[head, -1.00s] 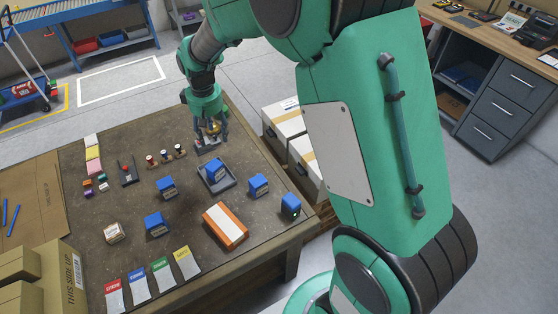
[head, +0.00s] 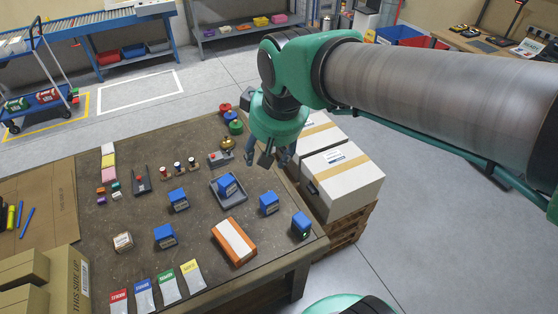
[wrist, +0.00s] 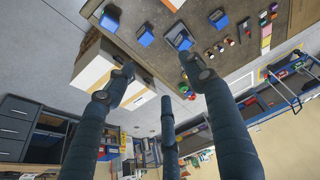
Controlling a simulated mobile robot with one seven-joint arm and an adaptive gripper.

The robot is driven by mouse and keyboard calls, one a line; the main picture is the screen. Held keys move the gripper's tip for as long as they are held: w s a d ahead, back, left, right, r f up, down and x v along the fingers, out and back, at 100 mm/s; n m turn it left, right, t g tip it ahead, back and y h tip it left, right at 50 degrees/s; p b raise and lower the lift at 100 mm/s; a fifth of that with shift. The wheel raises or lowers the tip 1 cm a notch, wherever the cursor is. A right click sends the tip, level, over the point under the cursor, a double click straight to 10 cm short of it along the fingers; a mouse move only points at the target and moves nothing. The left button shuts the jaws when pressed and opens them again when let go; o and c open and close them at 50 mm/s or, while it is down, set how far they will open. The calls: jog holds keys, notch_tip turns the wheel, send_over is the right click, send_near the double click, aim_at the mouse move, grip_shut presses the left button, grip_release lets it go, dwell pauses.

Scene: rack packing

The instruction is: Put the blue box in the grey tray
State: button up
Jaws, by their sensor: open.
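A blue box (head: 227,183) sits in the grey tray (head: 236,204) in the middle of the table. Other similar blue boxes stand around it: one to the left (head: 178,199), one at the front left (head: 165,236), one to the right (head: 269,203) and one near the right corner (head: 301,226). My gripper (head: 268,160) is open and empty, raised near the table's far right edge, behind and right of the tray. The wrist view shows its spread fingers (wrist: 160,84) with nothing between them. The tray (wrist: 176,35) with its box also shows there.
A brass-topped item on a grey base (head: 220,157) stands behind the tray. An orange and white pack (head: 234,241) lies in front. White cartons (head: 342,180) stand beside the table's right edge. Coloured cards (head: 168,286) line the front edge.

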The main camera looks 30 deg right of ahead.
jog(key=s+m+t, duration=0.1)
jog(key=s, duration=0.9)
jog(key=shift+s+d+r, duration=0.15)
jog(key=shift+s+d, duration=0.2)
jog(key=shift+d, duration=0.1)
